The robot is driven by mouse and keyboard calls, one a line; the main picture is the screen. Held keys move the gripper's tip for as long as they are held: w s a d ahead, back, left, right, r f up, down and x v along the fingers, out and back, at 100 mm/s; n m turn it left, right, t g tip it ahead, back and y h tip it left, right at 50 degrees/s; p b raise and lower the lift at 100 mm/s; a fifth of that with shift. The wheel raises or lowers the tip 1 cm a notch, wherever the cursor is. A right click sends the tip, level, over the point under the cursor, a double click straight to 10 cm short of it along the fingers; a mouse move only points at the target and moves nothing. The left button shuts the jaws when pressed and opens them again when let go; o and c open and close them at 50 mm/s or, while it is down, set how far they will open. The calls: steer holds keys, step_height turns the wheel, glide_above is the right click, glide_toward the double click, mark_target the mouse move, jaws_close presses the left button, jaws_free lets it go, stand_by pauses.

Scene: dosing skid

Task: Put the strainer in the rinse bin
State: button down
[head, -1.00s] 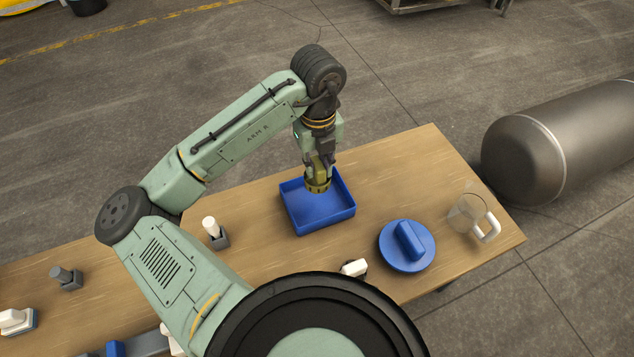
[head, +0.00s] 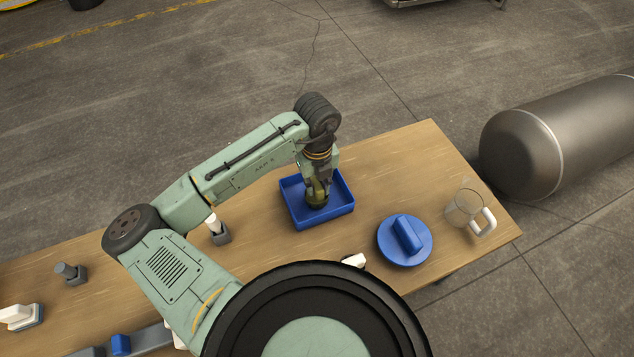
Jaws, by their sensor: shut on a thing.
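The rinse bin is an open blue tray (head: 340,213) on the wooden table in the head view. The strainer (head: 316,202) is a small olive-yellow round piece with a dark lower part. My gripper (head: 317,187) points down inside the bin's outline and is shut on the strainer. The strainer is low within the bin's walls; I cannot tell whether it touches the bin floor. The fingers and my wrist hide part of the strainer and the bin's back wall.
A blue round lid with a grip (head: 404,240) and a clear jug with a white handle (head: 468,211) stand right of the bin. A white-topped grey holder (head: 217,231) stands left of it. A grey tank (head: 560,135) lies beyond the table's right end.

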steer(key=shift+f, duration=0.15)
steer(key=shift+f, duration=0.15)
steer(key=c, duration=1.5)
jaws_free()
steer(key=shift+o, duration=0.2)
step_height(320, 180, up, 13)
steer(key=b, duration=0.1)
steer(key=shift+f+b, duration=0.2)
steer(key=shift+b, duration=0.2)
